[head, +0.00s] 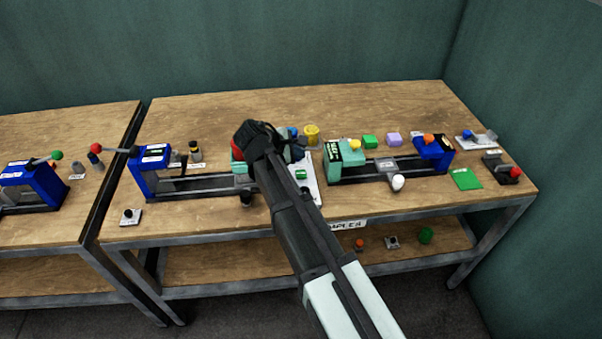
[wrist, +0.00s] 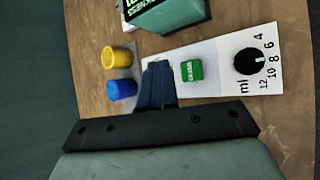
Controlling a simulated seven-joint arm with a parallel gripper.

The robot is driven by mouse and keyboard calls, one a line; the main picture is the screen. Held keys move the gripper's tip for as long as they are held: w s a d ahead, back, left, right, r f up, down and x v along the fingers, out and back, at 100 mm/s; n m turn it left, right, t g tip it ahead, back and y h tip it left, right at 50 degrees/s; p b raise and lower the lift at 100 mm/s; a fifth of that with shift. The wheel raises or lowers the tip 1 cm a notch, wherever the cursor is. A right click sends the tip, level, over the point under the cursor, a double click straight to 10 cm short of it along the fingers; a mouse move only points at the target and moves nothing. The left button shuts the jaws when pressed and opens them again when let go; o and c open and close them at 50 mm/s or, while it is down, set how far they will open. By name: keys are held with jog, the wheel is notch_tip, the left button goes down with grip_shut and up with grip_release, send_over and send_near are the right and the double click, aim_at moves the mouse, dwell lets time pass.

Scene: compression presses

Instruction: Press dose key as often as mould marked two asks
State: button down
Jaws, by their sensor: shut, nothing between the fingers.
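The green dose key (wrist: 192,70) sits on a white panel (wrist: 212,54), its small white lettering too blurred to read. It also shows in the head view (head: 301,174), just right of my arm. On the same panel is a black dial (wrist: 249,62) marked ml, with numbers around it. My gripper (wrist: 158,66) is shut and empty; in the wrist view its dark blue fingers lie just left of the green key, with a gap between them. I cannot make out a mould marked two in either view.
A yellow cylinder (wrist: 116,57) and a blue cylinder (wrist: 121,89) stand left of the fingers. A teal press block (wrist: 170,14) is close by.

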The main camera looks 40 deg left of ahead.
notch_tip(320, 180, up, 4)
send_over(299, 175)
jog(key=shift+r, duration=0.15)
dwell(0.3)
jog(key=shift+f, duration=4.4)
jog(key=shift+f, duration=0.1)
jog(key=shift+f, duration=0.35)
jog(key=shift+f, duration=0.15)
